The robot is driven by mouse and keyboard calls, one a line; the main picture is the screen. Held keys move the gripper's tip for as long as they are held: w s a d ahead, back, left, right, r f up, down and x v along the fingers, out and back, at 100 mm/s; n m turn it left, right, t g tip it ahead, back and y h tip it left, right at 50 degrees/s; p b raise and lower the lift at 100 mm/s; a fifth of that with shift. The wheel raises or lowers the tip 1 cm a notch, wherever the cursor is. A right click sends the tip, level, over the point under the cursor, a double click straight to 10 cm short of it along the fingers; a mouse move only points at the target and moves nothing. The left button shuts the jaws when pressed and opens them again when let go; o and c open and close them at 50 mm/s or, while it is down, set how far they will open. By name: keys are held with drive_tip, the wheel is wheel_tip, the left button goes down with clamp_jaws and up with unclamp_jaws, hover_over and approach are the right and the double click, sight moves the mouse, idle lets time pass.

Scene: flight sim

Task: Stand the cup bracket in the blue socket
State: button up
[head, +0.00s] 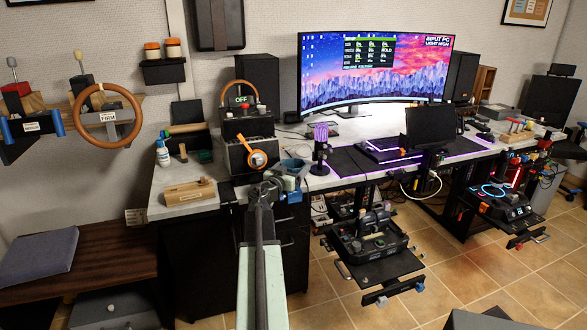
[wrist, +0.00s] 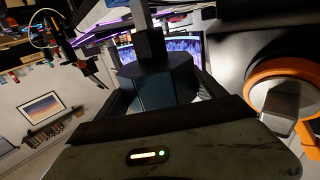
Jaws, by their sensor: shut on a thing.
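My gripper (head: 279,181) is over the front edge of the desk, left of centre in the head view. In the wrist view it is shut on a dark blue-grey faceted piece, which I take for the cup bracket (wrist: 165,86). A dark block and a post extend from the piece toward the top of that view. In the head view a blue-grey cup-like part (head: 296,166) shows just beyond my gripper. A blue fitting (head: 294,197) at the desk edge, just right of my gripper, may be the blue socket. My gripper and arm partly cover this area, so contact is unclear.
An orange ring (head: 257,158) on a dark box stands close to the left; it is large at right in the wrist view (wrist: 284,88). A microphone (head: 320,148) stands to the right. A wooden block (head: 189,192) lies on the left desk end. Trays project below the desk.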

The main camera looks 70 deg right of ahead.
drive_tip(key=shift+f+b, duration=1.45)
drive_tip(key=shift+f, duration=0.1)
drive_tip(key=o, duration=1.5)
drive_tip(key=shift+r, duration=0.1)
drive_tip(key=a, duration=0.7)
drive_tip(key=shift+w+a, duration=0.4)
drive_tip(key=shift+w, duration=0.1)
